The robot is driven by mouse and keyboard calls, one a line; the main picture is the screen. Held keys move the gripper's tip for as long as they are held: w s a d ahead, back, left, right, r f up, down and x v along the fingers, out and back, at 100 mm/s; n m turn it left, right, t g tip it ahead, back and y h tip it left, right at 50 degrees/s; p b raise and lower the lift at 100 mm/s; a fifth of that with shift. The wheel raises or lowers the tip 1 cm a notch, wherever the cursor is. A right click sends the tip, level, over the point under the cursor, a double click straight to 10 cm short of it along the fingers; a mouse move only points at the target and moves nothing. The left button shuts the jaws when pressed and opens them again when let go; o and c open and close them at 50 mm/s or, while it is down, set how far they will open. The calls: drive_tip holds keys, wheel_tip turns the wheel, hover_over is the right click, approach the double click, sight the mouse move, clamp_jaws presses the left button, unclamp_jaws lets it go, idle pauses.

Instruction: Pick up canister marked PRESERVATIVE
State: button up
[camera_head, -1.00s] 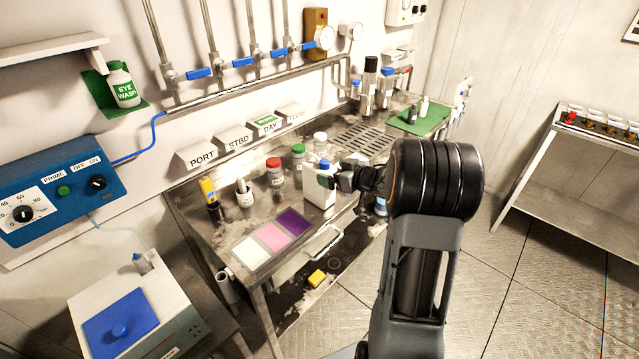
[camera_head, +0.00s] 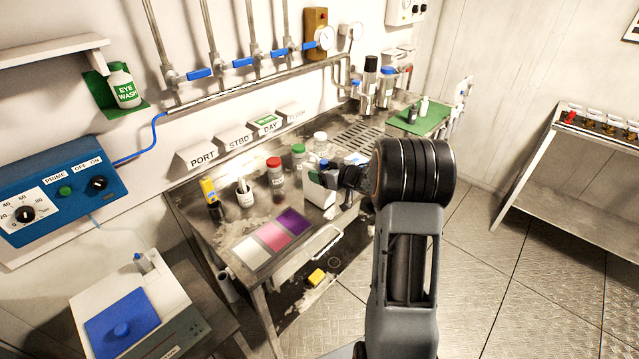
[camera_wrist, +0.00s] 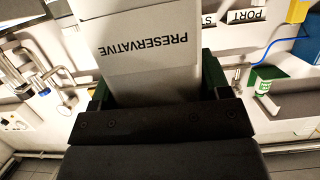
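The white canister (camera_head: 316,194) with a blue cap (camera_head: 323,163) stands on the workbench (camera_head: 222,255). In the wrist view the canister (camera_wrist: 150,75) fills the middle, and its label PRESERVATIVE reads upside down. My gripper (camera_head: 320,177) is at the upper part of the canister, reaching in from the right. In the wrist view the green finger pads of my gripper (camera_wrist: 155,90) lie on both sides of the canister, with no clear gap. I cannot tell whether they press on it. The fingers hide part of the canister.
A red-capped jar (camera_head: 275,178), a green-capped jar (camera_head: 298,157) and a white-capped bottle (camera_head: 320,142) stand close to the canister. White, pink and purple squares (camera_head: 272,236) lie in front. A drain grate (camera_head: 357,139) and a green mat (camera_head: 432,117) are further back.

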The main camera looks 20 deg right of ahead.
clamp_jaws()
drive_tip(key=shift+r, duration=0.1)
idle(0.5)
